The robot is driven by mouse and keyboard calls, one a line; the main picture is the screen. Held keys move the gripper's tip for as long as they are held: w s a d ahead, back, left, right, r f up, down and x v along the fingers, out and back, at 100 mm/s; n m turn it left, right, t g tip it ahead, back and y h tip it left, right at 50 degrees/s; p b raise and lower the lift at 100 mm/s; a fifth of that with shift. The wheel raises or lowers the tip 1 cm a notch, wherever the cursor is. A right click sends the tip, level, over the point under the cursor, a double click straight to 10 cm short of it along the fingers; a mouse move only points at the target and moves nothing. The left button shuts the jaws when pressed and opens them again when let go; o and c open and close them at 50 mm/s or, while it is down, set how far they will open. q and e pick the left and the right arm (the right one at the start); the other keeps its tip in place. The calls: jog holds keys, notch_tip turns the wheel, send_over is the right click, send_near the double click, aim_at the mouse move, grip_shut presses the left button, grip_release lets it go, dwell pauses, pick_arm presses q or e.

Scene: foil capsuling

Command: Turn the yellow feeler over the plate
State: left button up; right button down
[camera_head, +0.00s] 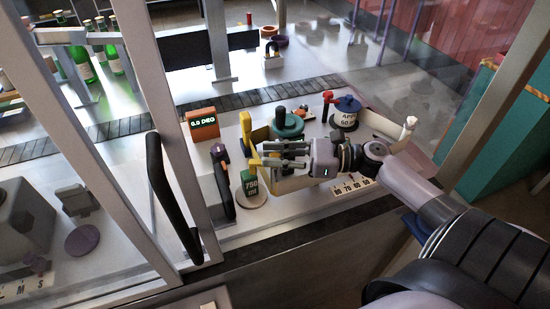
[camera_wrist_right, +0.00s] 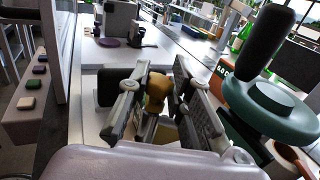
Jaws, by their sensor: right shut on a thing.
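The yellow feeler (camera_head: 247,133) shows in the head view as an upright yellow piece left of my right gripper (camera_head: 268,155). My right gripper reaches in from the right with its fingers pointing left. In the right wrist view, its fingers (camera_wrist_right: 157,103) are shut on the feeler's yellow-brown knob (camera_wrist_right: 158,88). A round beige plate (camera_head: 252,201) lies in front of the feeler, beside a green "750 ml" sign (camera_head: 250,182). I cannot tell whether the feeler's end is over this plate. The fingers hide part of the feeler. My left gripper is not in view.
A teal disc with a dark handle (camera_head: 287,122) stands close behind my gripper. An orange "0.0 DEG" display (camera_head: 203,124), a dark lever (camera_head: 222,180) and a blue-lidded pot (camera_head: 346,112) stand nearby. A frame with a black handle (camera_head: 170,195) rises at left.

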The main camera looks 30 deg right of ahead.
jog(key=shift+n+g+y+b, duration=0.35)
jog(key=shift+n+g+y, duration=0.5)
jog(key=shift+g, duration=0.25)
jog(key=shift+n+g, duration=0.25)
jog(key=shift+g, duration=0.05)
jog(key=c, duration=1.4)
grip_release()
